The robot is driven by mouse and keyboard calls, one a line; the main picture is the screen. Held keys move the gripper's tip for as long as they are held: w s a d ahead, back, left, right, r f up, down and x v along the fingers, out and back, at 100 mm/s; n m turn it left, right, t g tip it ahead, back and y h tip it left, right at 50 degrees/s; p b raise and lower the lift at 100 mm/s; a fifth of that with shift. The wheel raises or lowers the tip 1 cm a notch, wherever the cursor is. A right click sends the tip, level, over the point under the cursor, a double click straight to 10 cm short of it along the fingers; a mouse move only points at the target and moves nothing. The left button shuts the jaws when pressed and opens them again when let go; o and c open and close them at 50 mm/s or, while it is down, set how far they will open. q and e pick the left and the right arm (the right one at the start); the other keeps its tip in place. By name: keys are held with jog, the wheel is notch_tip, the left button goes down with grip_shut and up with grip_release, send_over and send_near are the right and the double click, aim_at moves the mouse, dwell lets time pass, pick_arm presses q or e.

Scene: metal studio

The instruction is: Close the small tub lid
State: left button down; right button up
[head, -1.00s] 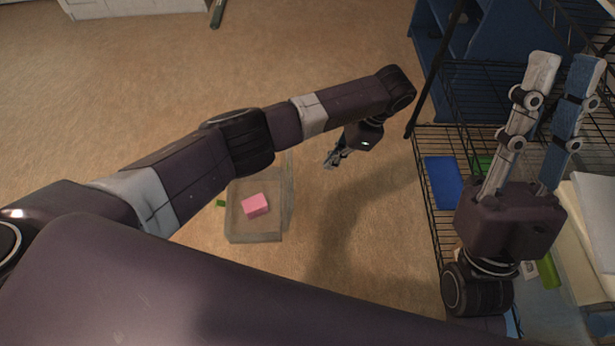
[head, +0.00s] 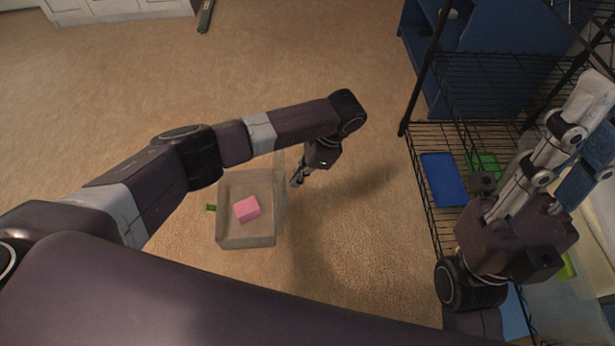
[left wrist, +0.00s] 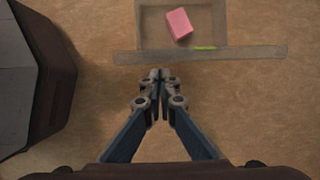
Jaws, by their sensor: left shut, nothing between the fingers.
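The small tub (head: 248,242) is a clear box on the carpet with a pink block (head: 246,209) inside. Its clear lid (head: 280,195) stands up open along the tub's right side. My left gripper (head: 296,183) is shut and empty, just right of the lid on its outer side. In the left wrist view the shut fingertips (left wrist: 160,74) point at the lid (left wrist: 235,55), seen as a thin strip with the tub beyond. I cannot tell whether they touch. My right gripper (head: 594,128) is open and empty at the right, over the shelf.
A black wire shelf (head: 418,150) with a blue tray (head: 443,180) and green items stands at the right. A blue cabinet (head: 505,40) is behind it. A small green piece (head: 211,208) is at the tub's left. The carpet between tub and shelf is clear.

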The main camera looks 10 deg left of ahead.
pick_arm(q)
jog(key=shift+s+a+r, duration=0.1)
jog(key=shift+s+a, duration=0.05)
jog(key=shift+a, duration=0.3)
jog(key=shift+a, duration=0.1)
